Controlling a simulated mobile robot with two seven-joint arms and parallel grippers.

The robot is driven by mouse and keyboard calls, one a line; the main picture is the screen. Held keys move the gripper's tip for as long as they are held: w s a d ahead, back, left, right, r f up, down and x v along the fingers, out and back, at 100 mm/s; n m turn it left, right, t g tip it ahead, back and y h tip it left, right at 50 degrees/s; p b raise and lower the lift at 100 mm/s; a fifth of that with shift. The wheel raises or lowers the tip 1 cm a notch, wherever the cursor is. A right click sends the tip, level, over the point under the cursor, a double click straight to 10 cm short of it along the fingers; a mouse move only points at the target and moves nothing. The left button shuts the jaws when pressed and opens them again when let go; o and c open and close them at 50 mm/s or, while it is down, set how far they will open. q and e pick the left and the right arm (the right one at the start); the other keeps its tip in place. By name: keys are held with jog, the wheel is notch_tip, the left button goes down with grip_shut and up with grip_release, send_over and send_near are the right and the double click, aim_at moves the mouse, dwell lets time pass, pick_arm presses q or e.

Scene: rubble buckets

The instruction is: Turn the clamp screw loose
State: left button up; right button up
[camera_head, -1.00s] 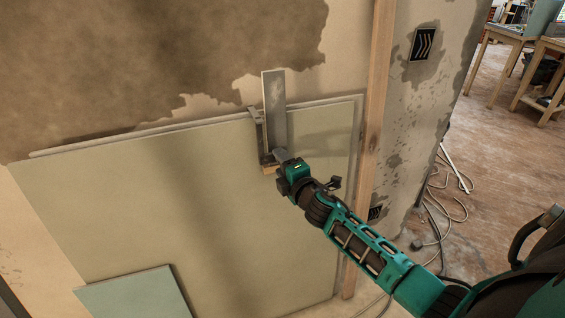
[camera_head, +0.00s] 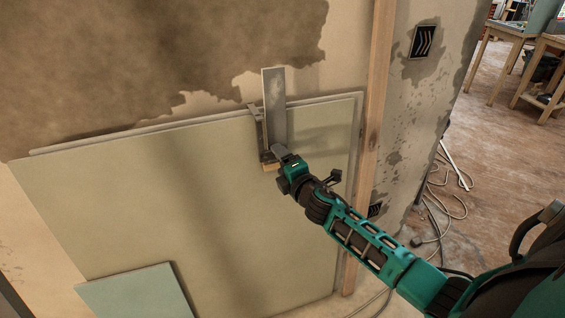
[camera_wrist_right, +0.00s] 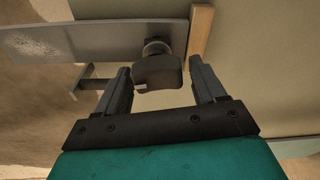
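The clamp (camera_head: 256,122) sits over the top edge of the pale boards, with a flat grey metal plate (camera_head: 274,96) standing upright beside it. In the right wrist view the dark clamp screw knob (camera_wrist_right: 157,72) lies between the two fingers of my right gripper (camera_wrist_right: 160,68). Gaps show on both sides of the knob, so the fingers are open and apart from it. In the head view my right gripper (camera_head: 281,153) is at the lower end of the clamp, and its fingers partly hide the screw. A small wooden block (camera_wrist_right: 200,38) is beside the knob. My left gripper is out of view.
The large pale board (camera_head: 150,190) leans against the stained wall, with a smaller bluish board (camera_head: 138,292) at lower left. A wooden post (camera_head: 376,110) stands right of the clamp. Cables (camera_head: 440,205) lie on the floor at right. Workbenches (camera_head: 545,50) stand far off.

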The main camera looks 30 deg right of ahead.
jog(key=shift+o, duration=0.2)
jog(key=shift+s, duration=0.1)
jog(key=s+a+r, duration=0.1)
jog(key=s, duration=1.1)
jog(key=shift+s+a+r, duration=0.25)
jog(key=shift+a+r, duration=0.05)
jog(key=shift+r, duration=0.1)
jog(key=s+a+f+m+g+y, duration=0.4)
jog(key=s+a+f+m+g, duration=0.1)
jog(key=s+a+f+m, duration=0.8)
jog(key=a+f+m, duration=0.1)
jog(key=m, duration=0.2)
jog(key=shift+a+f, duration=0.25)
jog(key=shift+a, duration=0.15)
